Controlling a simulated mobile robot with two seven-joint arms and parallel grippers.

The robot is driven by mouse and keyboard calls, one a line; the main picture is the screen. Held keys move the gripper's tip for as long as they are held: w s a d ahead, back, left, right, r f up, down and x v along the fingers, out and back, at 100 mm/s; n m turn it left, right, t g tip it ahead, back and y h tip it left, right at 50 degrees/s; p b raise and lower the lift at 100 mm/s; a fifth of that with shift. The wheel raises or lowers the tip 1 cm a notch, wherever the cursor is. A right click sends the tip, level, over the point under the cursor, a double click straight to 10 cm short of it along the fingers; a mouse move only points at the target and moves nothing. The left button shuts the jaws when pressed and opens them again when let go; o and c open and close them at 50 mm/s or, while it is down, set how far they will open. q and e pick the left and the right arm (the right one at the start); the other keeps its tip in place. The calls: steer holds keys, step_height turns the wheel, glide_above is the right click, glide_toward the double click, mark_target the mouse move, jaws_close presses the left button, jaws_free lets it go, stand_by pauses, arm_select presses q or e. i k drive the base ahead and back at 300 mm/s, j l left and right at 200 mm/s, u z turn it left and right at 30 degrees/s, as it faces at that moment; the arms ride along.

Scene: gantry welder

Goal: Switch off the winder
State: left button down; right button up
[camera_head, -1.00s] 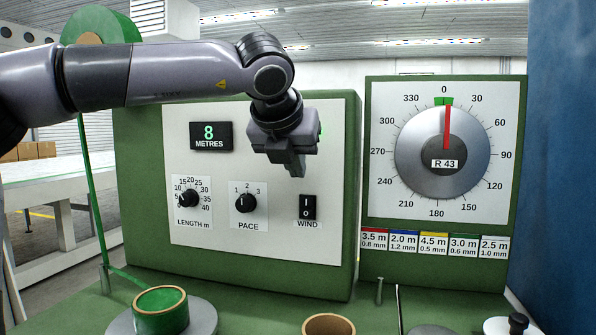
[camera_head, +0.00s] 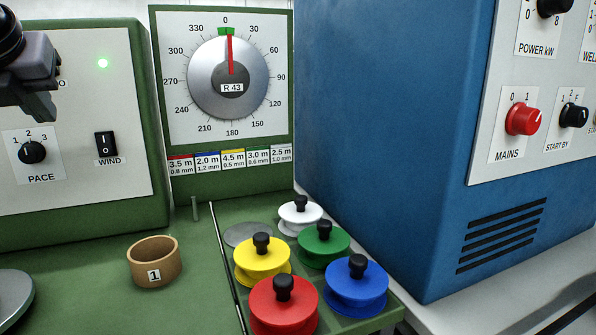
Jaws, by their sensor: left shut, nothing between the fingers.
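The winder's green housing (camera_head: 158,120) stands at the left with a pale control panel (camera_head: 80,185). The black WIND rocker switch (camera_head: 106,145), marked I above and O below, is on this panel; I cannot tell which half is pressed. A green lamp (camera_head: 102,63) glows above it. My left gripper (camera_head: 42,108) is shut and empty at the left edge, in front of the panel, up and left of the switch and apart from it. It hides part of the panel. My right gripper is out of view.
The PACE knob (camera_head: 32,152) is left of the switch. A dial (camera_head: 205,85) stands behind the bench. A cardboard ring (camera_head: 154,262) and several coloured spools, including a yellow one (camera_head: 262,265), sit in front. A blue cabinet (camera_head: 390,130) with a red MAINS knob (camera_head: 522,119) fills the right.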

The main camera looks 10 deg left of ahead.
mark_target(106, 143)
steer(key=k, duration=1.25)
